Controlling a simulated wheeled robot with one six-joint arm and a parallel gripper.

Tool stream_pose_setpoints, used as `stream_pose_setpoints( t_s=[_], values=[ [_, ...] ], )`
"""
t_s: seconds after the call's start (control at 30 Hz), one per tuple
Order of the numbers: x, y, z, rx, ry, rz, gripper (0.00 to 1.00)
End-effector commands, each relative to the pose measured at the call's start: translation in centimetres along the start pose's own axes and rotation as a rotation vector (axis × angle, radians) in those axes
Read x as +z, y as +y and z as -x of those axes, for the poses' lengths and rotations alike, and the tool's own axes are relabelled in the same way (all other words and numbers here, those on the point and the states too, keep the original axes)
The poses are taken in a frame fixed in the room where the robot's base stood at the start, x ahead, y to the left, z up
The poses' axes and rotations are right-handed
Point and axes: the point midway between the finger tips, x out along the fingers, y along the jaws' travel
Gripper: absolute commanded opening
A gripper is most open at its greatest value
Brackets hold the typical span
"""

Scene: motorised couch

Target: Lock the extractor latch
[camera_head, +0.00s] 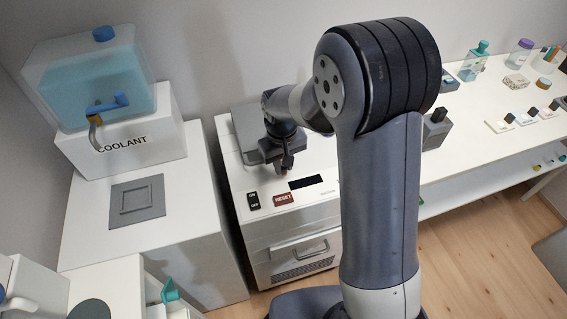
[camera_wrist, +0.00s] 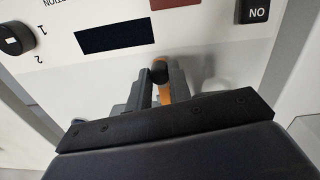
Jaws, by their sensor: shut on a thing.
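The extractor seems to be the white cabinet (camera_head: 262,232) with a grey lid (camera_head: 234,117) at the back of its top panel. My gripper (camera_head: 285,165) reaches down to that panel, in front of the lid. In the wrist view, my gripper (camera_wrist: 160,88) is shut on a small part, seemingly the latch, with a black round end (camera_wrist: 159,71) and an orange strip (camera_wrist: 166,92). The fingers cover much of this part, so its exact angle cannot be told. In the head view, only a small orange bit shows at the fingertips.
On the panel are a dark display (camera_head: 306,181), a red RESET button (camera_head: 283,199) and a black ON/OFF switch (camera_head: 253,200). A black selector knob (camera_wrist: 14,38) shows in the wrist view. A coolant tank (camera_head: 95,75) stands left; a white bench (camera_head: 470,140) holds several items right.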

Motion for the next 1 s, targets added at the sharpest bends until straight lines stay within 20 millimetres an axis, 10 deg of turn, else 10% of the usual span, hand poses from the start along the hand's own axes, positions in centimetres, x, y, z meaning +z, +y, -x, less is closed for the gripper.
stream_pose_setpoints(
  t_s=[0.57, 1.0],
  values=[
    [0.0, 0.0, 0.3, 0.000, 0.002, 0.001, 0.41],
    [-0.1, 0.0, 8.1, 0.000, 0.005, 0.001, 0.41]
  ],
)
